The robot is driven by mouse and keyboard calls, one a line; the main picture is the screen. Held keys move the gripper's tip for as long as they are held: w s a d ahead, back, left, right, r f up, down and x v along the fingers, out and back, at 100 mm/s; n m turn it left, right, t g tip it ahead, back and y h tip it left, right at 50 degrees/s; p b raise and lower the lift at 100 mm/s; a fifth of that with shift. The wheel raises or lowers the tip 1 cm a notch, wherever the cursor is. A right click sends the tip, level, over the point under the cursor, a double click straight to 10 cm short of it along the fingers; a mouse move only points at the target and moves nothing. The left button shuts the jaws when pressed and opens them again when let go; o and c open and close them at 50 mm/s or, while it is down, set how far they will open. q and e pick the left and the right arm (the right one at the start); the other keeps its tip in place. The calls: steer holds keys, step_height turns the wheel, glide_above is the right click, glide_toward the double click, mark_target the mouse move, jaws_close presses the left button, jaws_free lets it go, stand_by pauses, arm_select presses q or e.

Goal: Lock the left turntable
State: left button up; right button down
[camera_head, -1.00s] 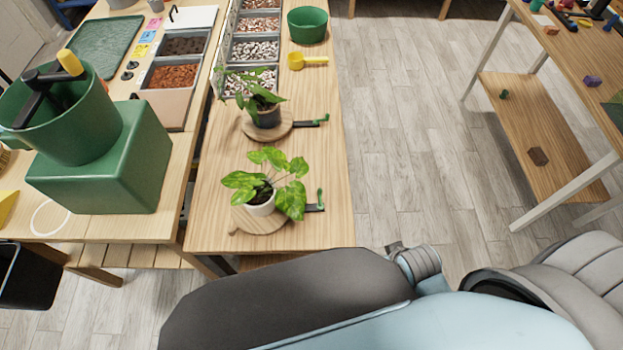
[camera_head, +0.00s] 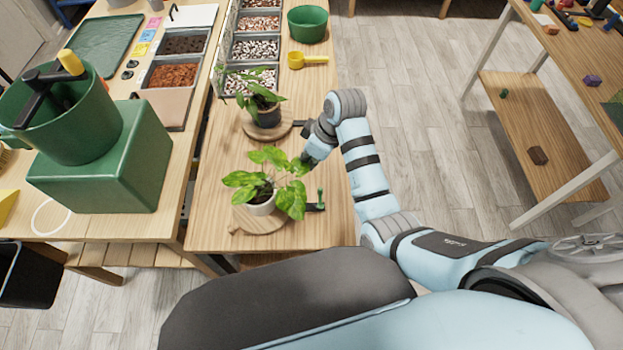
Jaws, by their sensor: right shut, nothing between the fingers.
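Two round wooden turntables stand on the narrow bench, one behind the other. The far turntable (camera_head: 282,130) bears a plant in a dark pot (camera_head: 268,116). Its black latch piece (camera_head: 299,124) shows, but its green handle is hidden behind my right arm. My right gripper (camera_head: 304,164) is shut and empty, pointing down beside the near plant's upper leaves, between the two latches. My left gripper is out of view.
Behind the turntables are a yellow scoop (camera_head: 307,59), a green bowl (camera_head: 307,24) and bins of pebbles (camera_head: 252,48). The bench's front right corner is clear.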

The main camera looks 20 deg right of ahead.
mark_target(320, 198)
steer(key=b+x, duration=0.3)
steer(key=x, duration=0.7)
steer(key=shift+f, duration=0.3)
steer(key=s+d, duration=0.1)
steer(key=s+d+p, duration=0.1)
steer(key=shift+s+d+r+p, duration=0.15)
steer(key=shift+d+r+p, duration=0.15)
steer(key=shift+d+r, duration=0.1)
steer(key=shift+s+d, duration=0.2)
steer(key=shift+s, duration=0.05)
steer(key=shift+w+a+f, duration=0.1)
steer(key=shift+w, duration=0.1)
